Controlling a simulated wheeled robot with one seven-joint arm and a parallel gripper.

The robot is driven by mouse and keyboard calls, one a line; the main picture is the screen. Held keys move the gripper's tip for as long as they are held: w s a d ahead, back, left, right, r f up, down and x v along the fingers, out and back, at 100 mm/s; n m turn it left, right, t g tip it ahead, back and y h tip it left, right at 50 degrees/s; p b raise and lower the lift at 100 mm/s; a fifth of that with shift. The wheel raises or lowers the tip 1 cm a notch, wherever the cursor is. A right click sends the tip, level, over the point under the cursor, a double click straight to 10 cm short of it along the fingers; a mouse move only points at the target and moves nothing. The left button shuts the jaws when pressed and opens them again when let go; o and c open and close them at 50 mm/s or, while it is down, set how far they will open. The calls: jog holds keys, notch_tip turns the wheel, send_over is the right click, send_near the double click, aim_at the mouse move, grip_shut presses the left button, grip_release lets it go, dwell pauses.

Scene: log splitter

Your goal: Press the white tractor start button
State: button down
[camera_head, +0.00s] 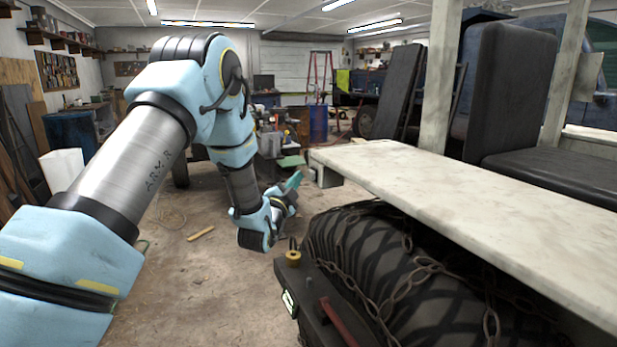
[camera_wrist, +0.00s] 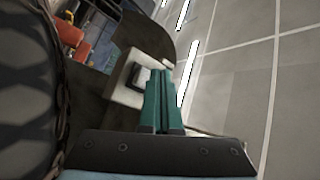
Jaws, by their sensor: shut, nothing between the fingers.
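My gripper (camera_head: 294,181) has teal fingers and is shut and empty. In the head view it is just left of the near-left end of the pale fender board (camera_head: 440,180). In the wrist view the closed fingers (camera_wrist: 167,78) point up the picture. Beside them is a pale block (camera_wrist: 124,92) with a dark square inset (camera_wrist: 141,78), partly covered by the fingers. I cannot tell whether this inset is the start button or whether the fingers touch it. No button is clearly visible in the head view.
Black seats (camera_head: 510,95) stand at right. The concrete floor at left is mostly clear.

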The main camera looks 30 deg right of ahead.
jog(key=shift+w+a+b, duration=0.15)
jog(key=shift+a+b, duration=0.3)
jog(key=shift+a, duration=0.8)
jog(key=shift+w+a+b, duration=0.15)
jog(key=shift+a+b, duration=0.25)
jog(key=shift+a, duration=0.85)
